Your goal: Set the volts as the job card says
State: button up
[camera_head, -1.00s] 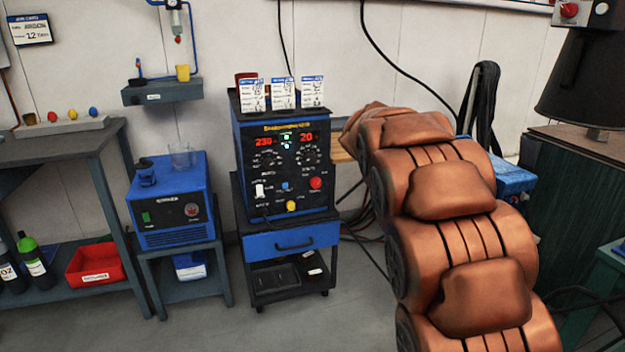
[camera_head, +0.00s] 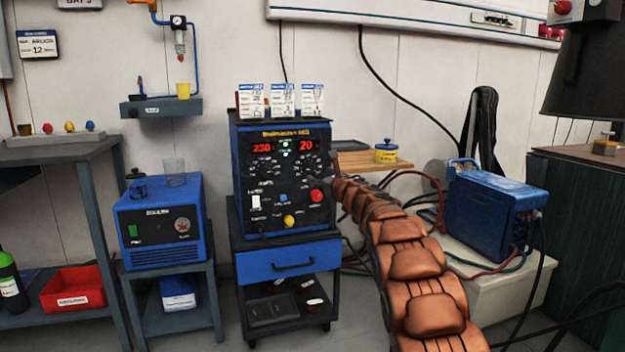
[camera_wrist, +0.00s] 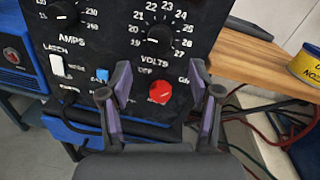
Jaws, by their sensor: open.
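The blue-and-black welding machine (camera_head: 284,185) stands on a small cart, its red displays reading 230 and 20. In the wrist view, the black VOLTS knob (camera_wrist: 158,38) has a scale up to 27 around it; I cannot tell its pointer's exact setting. Below it is a red knob (camera_wrist: 160,93). The AMPS knob (camera_wrist: 62,14) is at upper left. My gripper (camera_wrist: 158,88) is open and empty, its fingertips either side of the red knob in the picture, below the VOLTS knob. Three white cards, one the middle card (camera_head: 283,101), stand on the machine; their small print is blurred.
A white lever switch (camera_wrist: 57,66) and a blue button (camera_wrist: 102,75) sit left of the fingers. Cables and a blue unit (camera_head: 492,212) are further right.

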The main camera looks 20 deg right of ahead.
aim_at(311, 169)
jog(key=shift+w+a+r+p, duration=0.1)
jog(key=shift+w+a+p, duration=0.05)
jog(key=shift+w+p, duration=0.6)
jog(key=shift+w+a+r+p, duration=0.1)
jog(key=shift+w+p, duration=0.65)
jog(key=w+p, duration=0.2)
jog(key=p, duration=0.1)
jog(key=shift+w, duration=0.3)
jog(key=shift+w+a+r+p, duration=0.15)
jog(key=shift+w+p, duration=0.25)
jog(key=shift+p, duration=0.2)
jog(key=shift+w+f+p, duration=0.2)
jog(key=shift+w+p, duration=0.35)
jog(key=shift+p, duration=0.2)
jog(key=shift+f, duration=0.1)
jog(key=shift+c, duration=0.2)
jog(key=c, duration=1.1)
